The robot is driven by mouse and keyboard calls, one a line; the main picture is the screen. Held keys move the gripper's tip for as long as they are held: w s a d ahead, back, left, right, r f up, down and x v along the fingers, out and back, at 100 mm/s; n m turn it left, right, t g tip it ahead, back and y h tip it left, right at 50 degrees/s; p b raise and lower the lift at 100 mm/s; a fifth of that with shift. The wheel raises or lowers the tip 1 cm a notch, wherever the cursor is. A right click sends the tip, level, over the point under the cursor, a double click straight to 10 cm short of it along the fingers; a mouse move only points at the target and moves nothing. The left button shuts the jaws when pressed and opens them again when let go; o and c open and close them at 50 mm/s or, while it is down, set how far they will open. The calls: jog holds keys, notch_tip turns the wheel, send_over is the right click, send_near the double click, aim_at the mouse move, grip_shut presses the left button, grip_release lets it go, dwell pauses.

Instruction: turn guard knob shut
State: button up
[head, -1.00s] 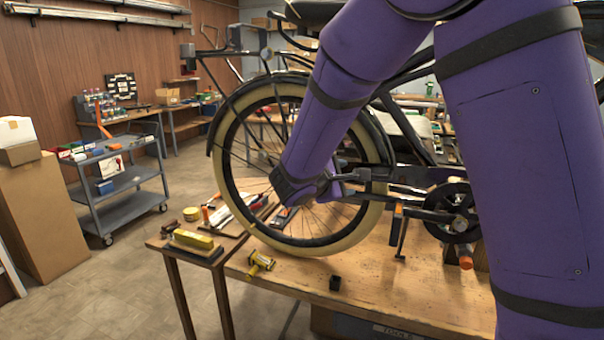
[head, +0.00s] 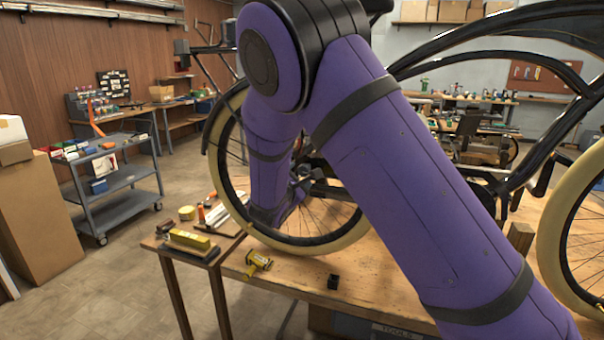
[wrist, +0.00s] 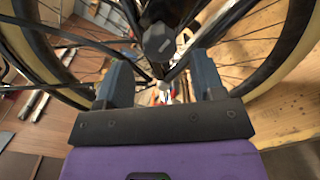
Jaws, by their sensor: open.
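My gripper (wrist: 158,66) is open in the wrist view, with one blue-grey finger on each side of a gap. A dark grey faceted knob (wrist: 158,41) shows at the far end of that gap, just past the fingertips and roughly centred. It looks like the guard knob, and I cannot tell whether the fingers touch it. In the head view my purple arm covers much of the rear-wheel area, and the knob cannot be made out there. The cream-tyred wheel (head: 232,203) stands behind my forearm.
Black frame tubes, spokes and tyres surround the gripper closely. A yellow block (head: 189,239) lies on the side table. A grey cart (head: 118,182) stands at left.

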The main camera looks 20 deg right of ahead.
aim_at(302, 173)
jog(key=shift+x, duration=2)
jog(key=c, duration=0.9)
